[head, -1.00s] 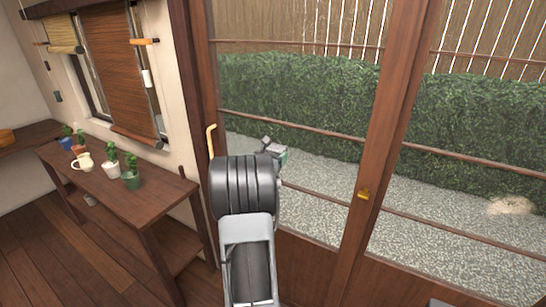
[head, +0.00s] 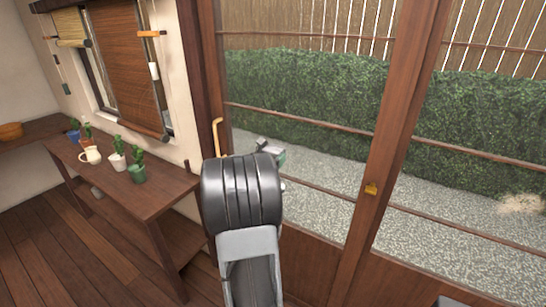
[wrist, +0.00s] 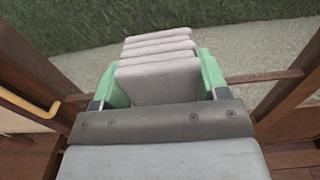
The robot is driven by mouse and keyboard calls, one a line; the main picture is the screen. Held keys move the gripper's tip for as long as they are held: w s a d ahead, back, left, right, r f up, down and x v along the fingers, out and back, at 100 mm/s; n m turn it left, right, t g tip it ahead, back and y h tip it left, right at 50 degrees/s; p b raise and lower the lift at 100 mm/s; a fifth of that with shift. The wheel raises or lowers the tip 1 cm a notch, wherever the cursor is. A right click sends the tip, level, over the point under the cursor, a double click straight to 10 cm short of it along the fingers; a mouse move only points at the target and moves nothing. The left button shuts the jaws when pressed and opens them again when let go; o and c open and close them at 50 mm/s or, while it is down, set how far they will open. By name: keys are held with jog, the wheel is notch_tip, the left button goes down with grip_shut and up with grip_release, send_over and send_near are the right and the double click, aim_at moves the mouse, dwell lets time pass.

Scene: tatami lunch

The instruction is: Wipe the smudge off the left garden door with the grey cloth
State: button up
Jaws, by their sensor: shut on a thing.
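The left garden door (head: 312,262) is a wood-framed glass door with a hedge and gravel showing through it. My gripper (head: 271,155) is in front of its glass in the head view, mostly hidden behind my dark wrist. In the wrist view my gripper's green fingers (wrist: 158,82) are shut on the grey cloth (wrist: 158,80), a folded, ridged pad between them. I cannot tell whether the cloth touches the glass. I cannot make out the smudge in either view.
A yellow door handle (head: 217,135) is left of my gripper. A brass latch (head: 371,188) is on the frame to the right.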

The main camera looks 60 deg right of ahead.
jog(key=shift+a, duration=0.1)
jog(key=shift+a, duration=1.35)
